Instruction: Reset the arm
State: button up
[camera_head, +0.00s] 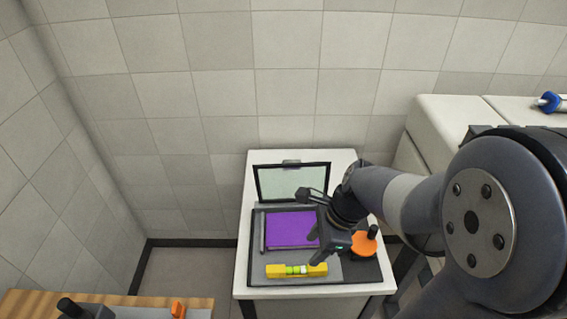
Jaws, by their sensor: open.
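My gripper (325,232) hangs at the end of my arm, above the right part of a small white table (313,290). Its jaws are open, and I see nothing held between them. Below it is a dark flat device (350,270) with a purple panel (288,230) and a raised lid with a pale pane (292,181). A yellow bar with green pieces (275,271) lies along the device's front. An orange round part with a dark knob (364,244) is just right of my gripper. My arm hides part of the device's right side.
Tiled walls stand behind and to the left. A white cabinet (440,112) stands at the right, with a blue-ended cylinder (549,101) on top. A wooden surface (28,303) at the lower left holds a dark knobbed part and an orange piece (178,309). Floor shows left of the table.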

aim_at(297, 268)
jog(key=b+x, duration=0.2)
jog(key=x, duration=0.9)
jog(key=shift+r, duration=0.25)
jog(key=shift+f, duration=0.15)
